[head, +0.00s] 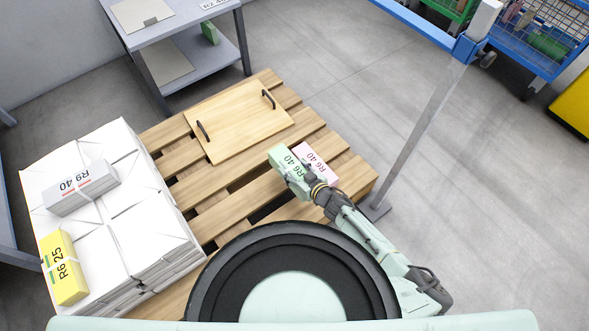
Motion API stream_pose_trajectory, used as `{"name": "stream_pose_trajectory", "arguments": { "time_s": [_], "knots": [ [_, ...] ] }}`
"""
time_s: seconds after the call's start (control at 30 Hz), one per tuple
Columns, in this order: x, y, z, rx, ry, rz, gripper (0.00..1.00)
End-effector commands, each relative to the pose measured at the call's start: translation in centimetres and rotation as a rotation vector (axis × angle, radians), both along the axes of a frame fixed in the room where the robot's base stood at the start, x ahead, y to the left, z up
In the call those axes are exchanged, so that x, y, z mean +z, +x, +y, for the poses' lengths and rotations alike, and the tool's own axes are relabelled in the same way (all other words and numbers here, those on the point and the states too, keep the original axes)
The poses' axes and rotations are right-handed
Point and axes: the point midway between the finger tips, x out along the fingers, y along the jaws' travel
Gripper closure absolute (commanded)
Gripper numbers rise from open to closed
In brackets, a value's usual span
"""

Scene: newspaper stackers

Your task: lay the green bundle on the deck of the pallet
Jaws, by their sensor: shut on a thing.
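The green bundle (281,157), marked R6 40, is at the right part of the wooden pallet (246,199). My gripper (296,172) is shut on it from the lower right. The gripper hides part of the bundle's lower side. I cannot tell whether the bundle touches the deck or hangs just above it. A pink bundle (325,172), also marked R6 40, lies close on its right, on the pallet's right end.
A wooden board with two black handles (236,122) lies on the pallet's far part. White stacks (147,228) fill the left, carrying a grey bundle (75,190) and a yellow bundle (66,272). A grey post (425,135) stands right of the pallet. A grey table (190,28) stands behind.

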Motion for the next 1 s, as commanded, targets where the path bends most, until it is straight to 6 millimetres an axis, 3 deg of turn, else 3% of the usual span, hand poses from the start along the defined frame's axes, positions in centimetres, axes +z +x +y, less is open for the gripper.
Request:
{"name": "stream_pose_trajectory", "arguments": {
  "time_s": [0.6, 1.0],
  "knots": [
    [-6.0, 0.1, 0.1, 0.001, 0.003, -0.004, 1.00],
    [-6.6, 0.1, 0.1, 0.001, 0.004, -0.005, 1.00]
  ]
}}
